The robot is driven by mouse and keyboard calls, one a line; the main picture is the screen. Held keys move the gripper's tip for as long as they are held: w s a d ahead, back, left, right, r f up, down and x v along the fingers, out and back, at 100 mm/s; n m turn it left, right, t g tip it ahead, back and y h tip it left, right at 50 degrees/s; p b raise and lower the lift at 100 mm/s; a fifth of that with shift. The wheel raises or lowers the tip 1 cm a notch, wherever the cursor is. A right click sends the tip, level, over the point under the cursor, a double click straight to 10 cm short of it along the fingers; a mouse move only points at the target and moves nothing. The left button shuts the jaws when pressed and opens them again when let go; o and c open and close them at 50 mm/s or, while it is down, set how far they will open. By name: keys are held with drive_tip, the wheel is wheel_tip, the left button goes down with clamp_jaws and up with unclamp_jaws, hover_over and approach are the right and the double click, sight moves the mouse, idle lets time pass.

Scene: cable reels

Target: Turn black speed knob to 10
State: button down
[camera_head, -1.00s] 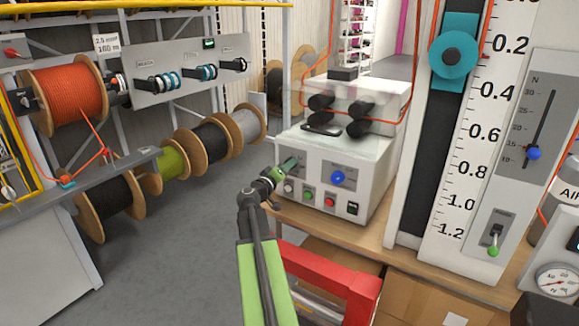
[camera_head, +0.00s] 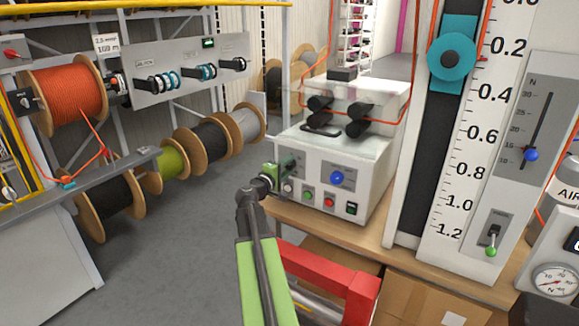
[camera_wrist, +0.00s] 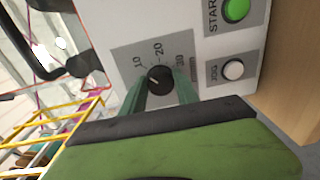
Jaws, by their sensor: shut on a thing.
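The black speed knob (camera_wrist: 160,81) sits on a grey dial plate on the front of the white machine, with 10, 20 and 30 printed around it. A light mark shows on the knob's left part, on the side of the 10; its exact reading is too small to tell. My gripper (camera_wrist: 161,91) has its green fingers on either side of the knob and is shut on it.
Beside the dial are a green START button (camera_wrist: 236,9) and a white JOG button (camera_wrist: 233,70). A blue knob (camera_head: 337,178) and a red button (camera_head: 328,202) are on the same panel. A wooden bench (camera_head: 300,217) carries the machine. Several cable reels stand at left.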

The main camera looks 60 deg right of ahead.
drive_tip(key=shift+w+a, duration=0.1)
idle(0.4)
drive_tip(key=c, duration=0.9)
unclamp_jaws()
